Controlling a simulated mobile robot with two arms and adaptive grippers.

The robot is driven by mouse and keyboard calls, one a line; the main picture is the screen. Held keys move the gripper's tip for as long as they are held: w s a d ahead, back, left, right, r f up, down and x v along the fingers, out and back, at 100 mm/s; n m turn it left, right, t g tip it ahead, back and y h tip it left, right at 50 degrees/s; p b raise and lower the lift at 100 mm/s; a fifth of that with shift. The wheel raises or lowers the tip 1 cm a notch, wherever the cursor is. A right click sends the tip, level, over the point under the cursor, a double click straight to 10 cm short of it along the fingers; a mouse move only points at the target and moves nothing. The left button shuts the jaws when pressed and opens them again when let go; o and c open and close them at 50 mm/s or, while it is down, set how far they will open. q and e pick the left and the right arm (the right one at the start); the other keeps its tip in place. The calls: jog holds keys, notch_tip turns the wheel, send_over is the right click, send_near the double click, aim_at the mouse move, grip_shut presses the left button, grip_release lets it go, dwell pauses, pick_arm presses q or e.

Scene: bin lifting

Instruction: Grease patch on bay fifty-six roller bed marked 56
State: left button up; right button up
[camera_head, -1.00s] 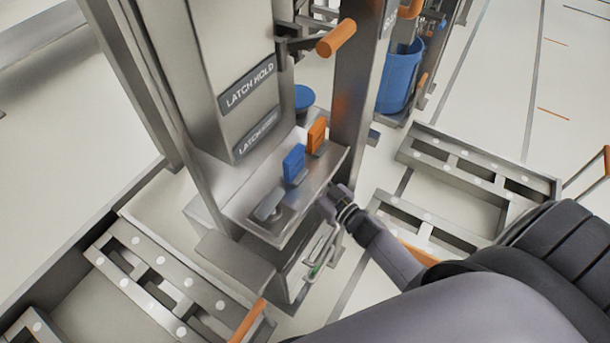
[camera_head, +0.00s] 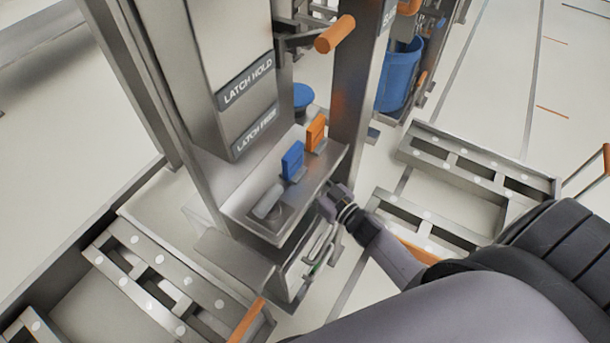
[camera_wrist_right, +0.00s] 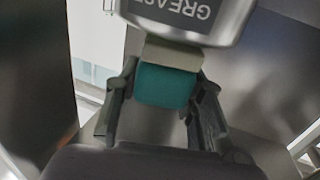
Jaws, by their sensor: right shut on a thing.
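My right gripper (camera_wrist_right: 160,105) is shut on a teal block (camera_wrist_right: 165,86) under a pale metal housing whose label reads GREASE (camera_wrist_right: 175,10); the label is upside down and cut off by the frame. In the head view my right gripper (camera_head: 335,203) is at the right end of a metal ledge (camera_head: 240,213), low beside the post; the teal block is hidden there. My left gripper is not in view. Roller beds with pale round dots lie at the lower left (camera_head: 150,278) and right (camera_head: 470,165). I can read no 56 and make out no grease patch.
The ledge carries a blue block (camera_head: 292,160), an orange block (camera_head: 316,132) and a grey bar (camera_head: 267,202). Above are LATCH HOLD (camera_head: 246,82) and LATCH FREE (camera_head: 256,130) signs and an orange handle (camera_head: 335,35). A blue bin (camera_head: 400,77) stands behind.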

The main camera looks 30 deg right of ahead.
jog(key=shift+f+b, duration=0.3)
jog(key=shift+f, duration=0.1)
jog(key=shift+s+f, duration=0.1)
jog(key=shift+f, duration=0.05)
dwell(1.1)
